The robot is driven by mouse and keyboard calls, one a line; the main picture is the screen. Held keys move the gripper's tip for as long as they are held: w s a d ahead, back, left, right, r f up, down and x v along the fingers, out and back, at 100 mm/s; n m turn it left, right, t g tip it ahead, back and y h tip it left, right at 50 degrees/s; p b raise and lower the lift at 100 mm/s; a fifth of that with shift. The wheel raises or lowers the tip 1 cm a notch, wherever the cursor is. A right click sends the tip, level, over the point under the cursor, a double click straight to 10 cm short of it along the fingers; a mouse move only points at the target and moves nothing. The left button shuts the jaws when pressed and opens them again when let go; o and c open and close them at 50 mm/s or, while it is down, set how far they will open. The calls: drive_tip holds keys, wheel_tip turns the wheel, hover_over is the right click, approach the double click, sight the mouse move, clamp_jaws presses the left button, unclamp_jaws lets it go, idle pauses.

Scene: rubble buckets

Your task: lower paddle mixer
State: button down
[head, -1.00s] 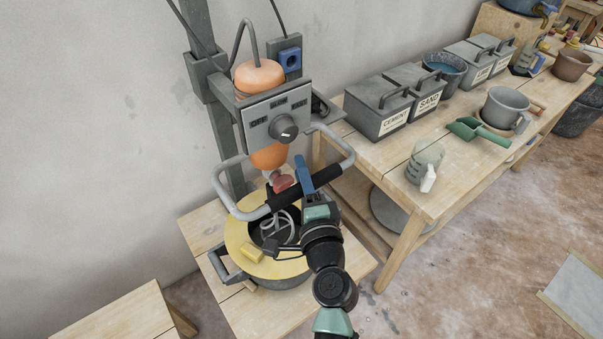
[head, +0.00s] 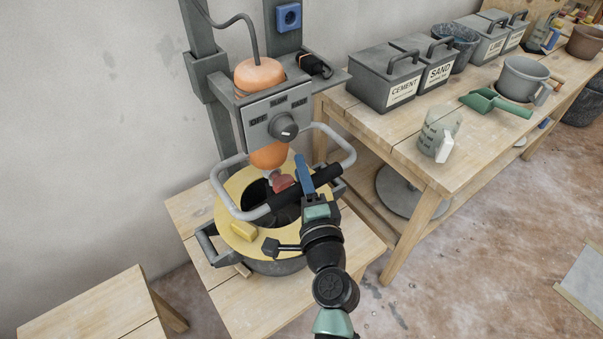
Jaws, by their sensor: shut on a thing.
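The paddle mixer (head: 268,112) has an orange motor, a grey panel marked OFF, SLOW and FAST with a dark knob (head: 285,128), and a looped grey handle (head: 344,143) with black grips. It hangs from a grey column (head: 203,75). My gripper (head: 304,183) is shut on the front black grip. Below, a dark bucket (head: 275,267) with a yellow ring lid (head: 231,205) stands on a low wooden stand (head: 218,290). The mixer's shaft goes down at the lid's opening. The paddle is mostly hidden inside the dark bucket.
Another wooden table (head: 95,305) is at lower left. The floor at right is largely clear.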

drive_tip(key=shift+s+f, duration=0.1)
drive_tip(key=shift+f, duration=0.4)
drive_tip(key=c, duration=0.7)
unclamp_jaws()
drive_tip(key=shift+o, duration=0.7)
drive_tip(key=shift+r, duration=0.15)
drive_tip(key=b+v, duration=0.1)
drive_tip(key=v, duration=1.2)
drive_tip(key=shift+d, duration=0.1)
